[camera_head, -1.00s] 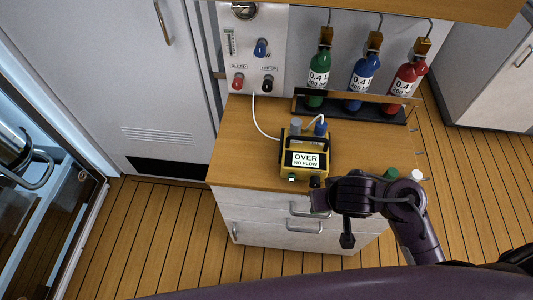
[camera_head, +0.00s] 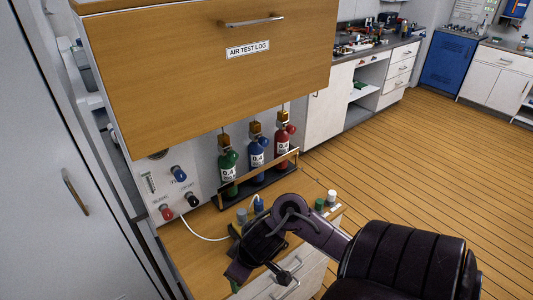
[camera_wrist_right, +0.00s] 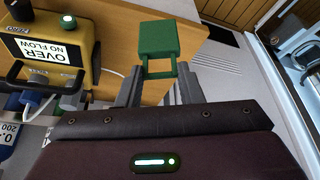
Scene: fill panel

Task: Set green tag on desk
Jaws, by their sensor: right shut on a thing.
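The green tag (camera_wrist_right: 158,38), a small block with an open loop, is held between the fingertips of my right gripper (camera_wrist_right: 160,78) in the right wrist view. In the head view, my right gripper (camera_head: 240,268) is over the front part of the wooden desk top (camera_head: 187,244), seen from behind the wrist. Only a sliver of green shows below it there. The desk top also shows in the wrist view (camera_wrist_right: 188,46), behind the tag. I cannot tell how high the tag is above it. My left gripper is out of view.
A yellow meter (camera_wrist_right: 50,50) reading OVER NO FLOW stands on the desk close to the gripper. A wooden AIR TEST LOG cabinet (camera_head: 200,75) overhangs the desk. A white hose (camera_head: 195,232) crosses the top.

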